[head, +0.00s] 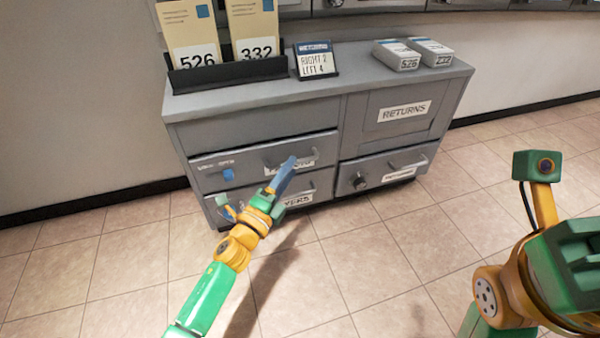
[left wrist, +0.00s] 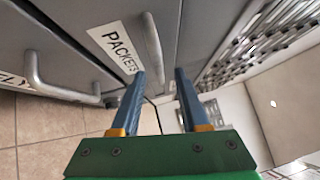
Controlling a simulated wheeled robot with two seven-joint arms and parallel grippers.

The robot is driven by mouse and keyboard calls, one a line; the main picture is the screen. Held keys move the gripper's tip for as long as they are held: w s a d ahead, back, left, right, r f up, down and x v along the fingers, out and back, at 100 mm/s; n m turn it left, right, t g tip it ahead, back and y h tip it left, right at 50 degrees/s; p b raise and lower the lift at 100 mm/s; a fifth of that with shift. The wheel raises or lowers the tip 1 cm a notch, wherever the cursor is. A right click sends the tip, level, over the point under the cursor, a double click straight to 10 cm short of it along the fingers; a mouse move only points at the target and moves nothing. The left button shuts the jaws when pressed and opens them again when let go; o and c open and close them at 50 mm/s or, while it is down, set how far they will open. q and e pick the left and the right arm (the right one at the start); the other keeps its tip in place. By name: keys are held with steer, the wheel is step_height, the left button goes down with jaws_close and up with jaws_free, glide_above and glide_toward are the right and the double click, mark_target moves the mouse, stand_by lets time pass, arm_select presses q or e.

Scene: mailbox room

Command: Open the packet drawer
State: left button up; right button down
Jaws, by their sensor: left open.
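The packet drawer (head: 240,161) is the upper left drawer of the grey cabinet, and its front looks flush with the cabinet. Its PACKETS label (left wrist: 117,48) reads clearly in the left wrist view; in the head view my gripper partly covers it. Its bar handle (left wrist: 153,42) runs near the label, and its lower end shows between my fingers. My left gripper (head: 284,176) is open at the drawer front, with two blue fingers in the left wrist view (left wrist: 160,72). I cannot tell whether they touch the handle.
Another handled drawer (head: 330,181) is below. A RETURNS panel (head: 398,112) and lower right drawer (head: 385,172) are beside them. A card rack (head: 230,72), a sign (head: 315,60) and two small boxes (head: 397,56) stand on top. The tiled floor (head: 120,260) in front is clear.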

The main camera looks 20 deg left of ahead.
arm_select(q)
steer(key=x, duration=0.3)
steer(key=shift+w+b, duration=0.25)
steer(key=shift+b, duration=0.15)
jaws_close()
stand_by(1.0)
